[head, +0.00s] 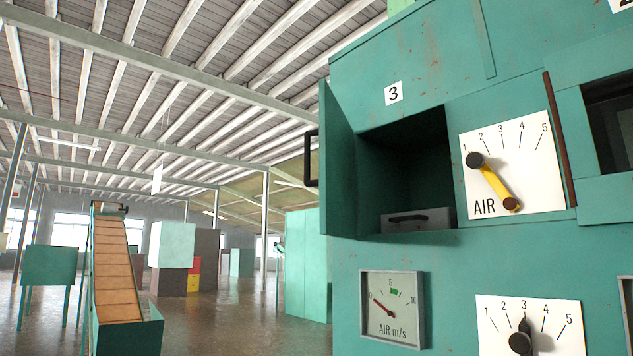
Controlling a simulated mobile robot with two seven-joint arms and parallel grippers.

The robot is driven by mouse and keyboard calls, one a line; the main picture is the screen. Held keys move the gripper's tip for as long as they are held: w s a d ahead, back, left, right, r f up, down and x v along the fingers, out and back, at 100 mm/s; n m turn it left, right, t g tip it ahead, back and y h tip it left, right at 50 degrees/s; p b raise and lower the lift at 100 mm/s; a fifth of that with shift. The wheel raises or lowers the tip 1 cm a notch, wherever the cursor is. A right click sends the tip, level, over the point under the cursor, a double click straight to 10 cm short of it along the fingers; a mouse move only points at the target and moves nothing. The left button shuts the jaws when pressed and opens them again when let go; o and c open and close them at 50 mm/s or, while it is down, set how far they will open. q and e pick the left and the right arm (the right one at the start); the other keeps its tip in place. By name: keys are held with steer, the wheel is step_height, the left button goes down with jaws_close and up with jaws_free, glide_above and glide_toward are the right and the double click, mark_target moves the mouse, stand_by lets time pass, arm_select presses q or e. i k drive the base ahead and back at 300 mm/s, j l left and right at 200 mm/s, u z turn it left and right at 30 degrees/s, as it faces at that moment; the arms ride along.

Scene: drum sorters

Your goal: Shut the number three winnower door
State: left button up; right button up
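The number three winnower door (338,163) is a green panel hinged at the left side of a square opening. It stands open, swung outward, with a black bar handle (309,158) on its left face. A white label with a 3 (393,93) is above the opening. Inside the dark compartment (408,160) a grey drawer or box (417,219) with a black handle sits at the bottom. Neither of my grippers is in view.
Right of the opening is a white AIR dial plate (530,150) with a yellow lever (496,185). Below are an AIR m/s gauge (391,307) and another numbered dial (530,325). A sloped conveyor (116,265) stands at left. Open floor lies between it and the machine.

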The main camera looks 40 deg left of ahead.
mark_target(336, 182)
steer(key=j+u, duration=0.4)
steer(key=j, duration=1.65)
